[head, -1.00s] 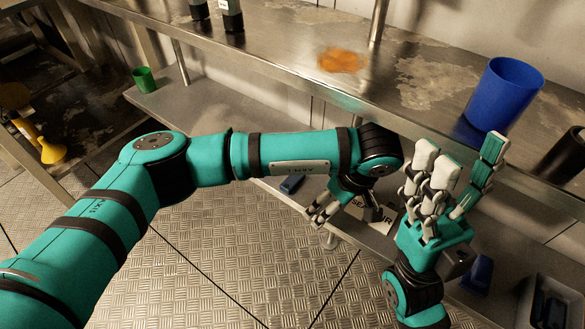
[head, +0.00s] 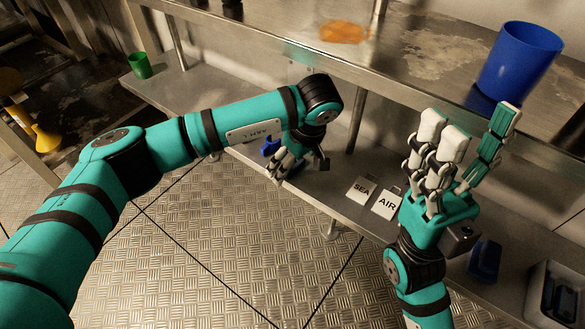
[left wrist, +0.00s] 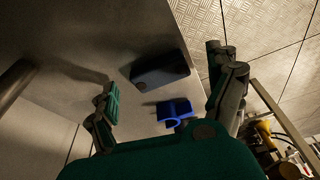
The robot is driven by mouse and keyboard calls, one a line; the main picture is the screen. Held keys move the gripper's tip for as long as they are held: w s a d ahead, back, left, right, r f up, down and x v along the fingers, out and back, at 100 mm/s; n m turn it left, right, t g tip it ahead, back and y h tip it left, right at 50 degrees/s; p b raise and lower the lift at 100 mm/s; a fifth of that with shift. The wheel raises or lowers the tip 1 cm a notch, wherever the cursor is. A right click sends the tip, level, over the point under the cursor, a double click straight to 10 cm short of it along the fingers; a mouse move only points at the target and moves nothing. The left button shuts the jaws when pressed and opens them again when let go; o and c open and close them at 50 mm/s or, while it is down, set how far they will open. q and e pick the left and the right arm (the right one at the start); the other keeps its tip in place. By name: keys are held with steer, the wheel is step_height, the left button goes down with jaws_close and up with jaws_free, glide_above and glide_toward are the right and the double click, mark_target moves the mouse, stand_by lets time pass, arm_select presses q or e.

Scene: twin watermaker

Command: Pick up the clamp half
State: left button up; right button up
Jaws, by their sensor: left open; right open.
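A small blue piece with a half-round notch, which looks like the clamp half (left wrist: 173,111), lies on the metal lower shelf in the left wrist view. A bit of blue that looks like the same piece (head: 270,146) shows beside my left gripper in the head view, partly hidden. My left gripper (head: 283,168) is open above the shelf. In the left wrist view its fingers (left wrist: 166,95) stand apart on either side of the blue piece, not closed on it. My right gripper (head: 465,150) is open and empty, fingers up, at the right.
A dark block (left wrist: 160,69) lies close to the blue piece. SEA (head: 361,189) and AIR (head: 387,203) cards, a dark blue block (head: 485,262) and a bin (head: 548,270) are on the lower shelf. A blue cup (head: 520,62) stands on the upper counter; a green cup (head: 140,66) stands left.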

arm_select(q)
steer(key=c, duration=1)
steer(key=shift+c, duration=0.2)
